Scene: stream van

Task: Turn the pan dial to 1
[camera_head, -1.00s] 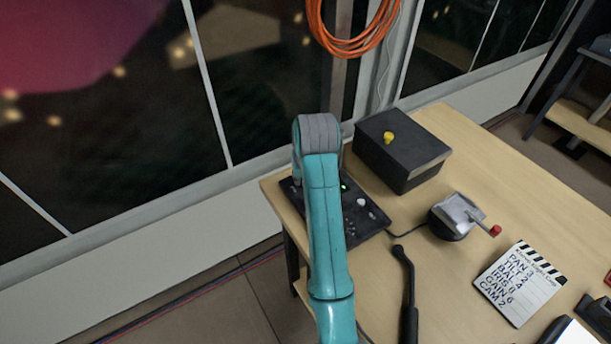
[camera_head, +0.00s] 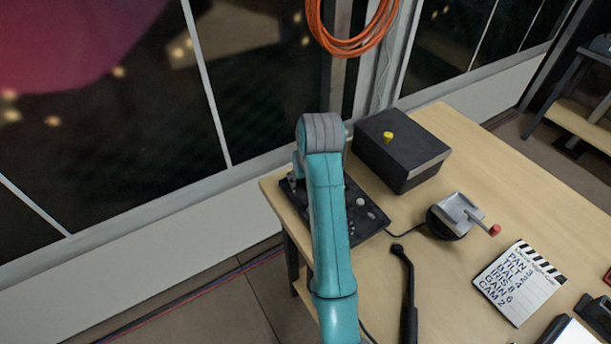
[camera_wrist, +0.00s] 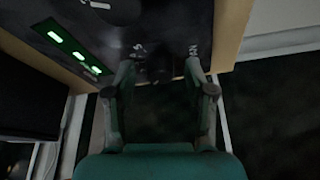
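The black control panel (camera_head: 368,222) lies at the table's left corner, partly hidden by my arm. In the wrist view a dark dial (camera_wrist: 158,68) sits near the panel's edge, with white lettering beside it too small to read surely. My gripper (camera_wrist: 160,72) points at the panel with its fingers apart, one on either side of this dial. I cannot tell whether they touch it. In the head view my gripper (camera_head: 293,180) is mostly behind my arm, low over the panel's left end. The dial's setting cannot be read.
A black box with a yellow knob (camera_head: 388,137) stands behind the panel.

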